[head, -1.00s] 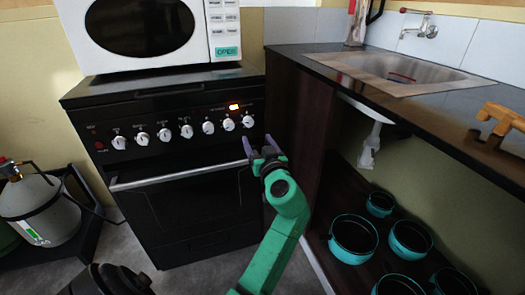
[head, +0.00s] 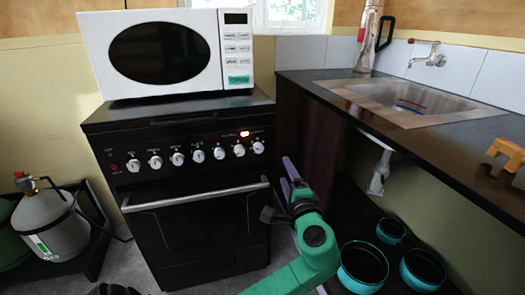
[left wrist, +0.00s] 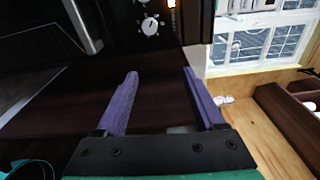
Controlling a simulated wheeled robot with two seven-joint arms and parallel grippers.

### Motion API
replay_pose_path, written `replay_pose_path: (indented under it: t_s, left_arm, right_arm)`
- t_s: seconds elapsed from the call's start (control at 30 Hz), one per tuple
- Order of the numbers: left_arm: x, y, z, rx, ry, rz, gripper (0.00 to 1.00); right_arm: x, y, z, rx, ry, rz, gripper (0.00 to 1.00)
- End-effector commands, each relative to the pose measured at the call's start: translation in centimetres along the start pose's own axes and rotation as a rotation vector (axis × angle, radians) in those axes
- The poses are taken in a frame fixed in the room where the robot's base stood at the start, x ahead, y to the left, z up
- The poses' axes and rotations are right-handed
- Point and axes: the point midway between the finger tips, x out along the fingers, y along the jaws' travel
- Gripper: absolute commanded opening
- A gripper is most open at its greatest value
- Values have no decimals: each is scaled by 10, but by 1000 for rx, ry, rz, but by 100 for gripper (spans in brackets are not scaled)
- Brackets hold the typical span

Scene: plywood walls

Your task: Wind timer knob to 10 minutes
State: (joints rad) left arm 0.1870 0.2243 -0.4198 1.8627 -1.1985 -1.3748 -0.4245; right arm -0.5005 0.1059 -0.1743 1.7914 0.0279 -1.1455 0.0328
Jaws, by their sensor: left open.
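The black stove (head: 200,225) stands below the microwave, with a row of white knobs along its front panel. The rightmost knob (head: 258,147) sits just below and right of a lit orange display (head: 244,133). I cannot tell from markings which knob is the timer. My left gripper (head: 284,173) is open and empty, right of the oven handle and below the rightmost knob, apart from it. In the left wrist view its purple fingers (left wrist: 160,76) are spread with nothing between them; a white knob (left wrist: 150,26) shows beyond them. My right gripper is not in view.
The oven handle (head: 196,194) sticks out below the knobs. A dark counter (head: 440,135) with a sink stands at the right, with teal pots (head: 362,264) beneath. A microwave (head: 165,50) sits on the stove. A gas cylinder (head: 48,225) stands at left.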

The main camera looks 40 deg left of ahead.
Motion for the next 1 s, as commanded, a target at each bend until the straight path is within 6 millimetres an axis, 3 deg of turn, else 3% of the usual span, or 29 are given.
replay_pose_path:
  t_s: [0.1,0.2,0.33,0.47,0.57,0.9,1.0]
  left_arm:
    - [1,0,4,623,-18,5,71]
    - [4,8,14,1092,-47,33,71]
    - [7,17,25,1445,-71,70,71]
    - [14,20,28,1522,-75,81,71]
    - [31,21,30,1521,-78,81,71]
    - [120,22,39,1515,-80,81,71]
    - [139,22,40,1514,-77,81,71]
  right_arm:
    - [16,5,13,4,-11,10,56]
    - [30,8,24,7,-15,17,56]
    - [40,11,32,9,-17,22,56]
    - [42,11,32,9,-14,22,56]
    - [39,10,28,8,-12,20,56]
    - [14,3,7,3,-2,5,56]
    - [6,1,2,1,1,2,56]
